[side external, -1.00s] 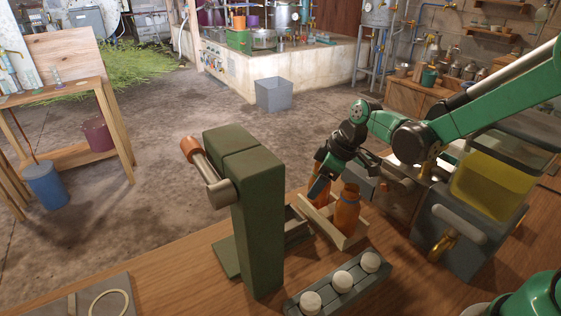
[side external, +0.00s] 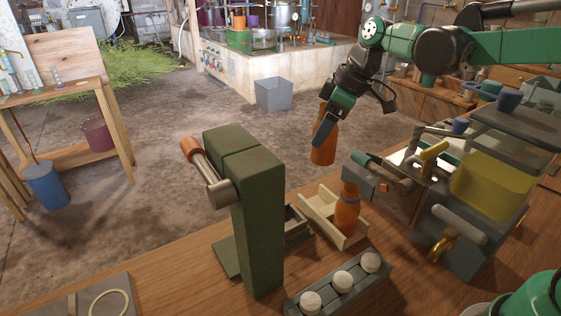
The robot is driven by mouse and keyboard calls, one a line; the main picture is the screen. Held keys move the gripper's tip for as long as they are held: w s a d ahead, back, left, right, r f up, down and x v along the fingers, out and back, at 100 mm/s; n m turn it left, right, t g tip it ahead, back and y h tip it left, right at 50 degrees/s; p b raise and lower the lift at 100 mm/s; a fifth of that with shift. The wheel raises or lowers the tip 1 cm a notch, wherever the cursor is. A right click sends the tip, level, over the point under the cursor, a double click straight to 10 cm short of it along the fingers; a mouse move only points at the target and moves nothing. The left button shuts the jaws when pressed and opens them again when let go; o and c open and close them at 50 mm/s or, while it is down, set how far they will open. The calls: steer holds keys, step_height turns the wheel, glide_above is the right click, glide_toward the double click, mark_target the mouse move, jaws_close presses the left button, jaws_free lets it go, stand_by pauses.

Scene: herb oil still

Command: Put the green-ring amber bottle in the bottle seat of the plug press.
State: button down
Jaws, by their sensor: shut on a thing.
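My gripper (side external: 326,120) is shut on an amber bottle (side external: 324,152) and holds it upright, raised above and behind the wooden crate (side external: 318,210). The gripper hides its upper part, so I cannot tell its ring colour. A second amber bottle (side external: 347,212) stands in the crate, with a bluish band near its neck. The green plug press (side external: 258,215), with an orange-gripped lever (side external: 198,160), stands left of the crate. Its column hides most of its base, and I cannot make out the bottle seat.
A grey rack with several white plugs (side external: 342,280) lies in front of the crate. A grey machine with a yellow block (side external: 492,187) stands to the right. A plate with a pale ring (side external: 108,303) is at the lower left. Bare tabletop lies left of the press.

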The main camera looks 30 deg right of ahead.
step_height(320, 180, up, 8)
steer(key=shift+a+f, duration=0.1)
steer(key=shift+f, duration=0.1)
steer(key=s+a+r, duration=0.1)
steer(key=a+r, duration=0.1)
steer(key=a, duration=0.6)
steer(key=shift+s+a+f, duration=0.1)
steer(key=shift+a+f, duration=0.05)
steer(key=shift+f, duration=4.75)
steer(key=shift+a+f, duration=0.15)
steer(key=shift+f, duration=4.75)
steer(key=shift+c, duration=0.9)
jaws_free()
steer(key=shift+f, duration=0.15)
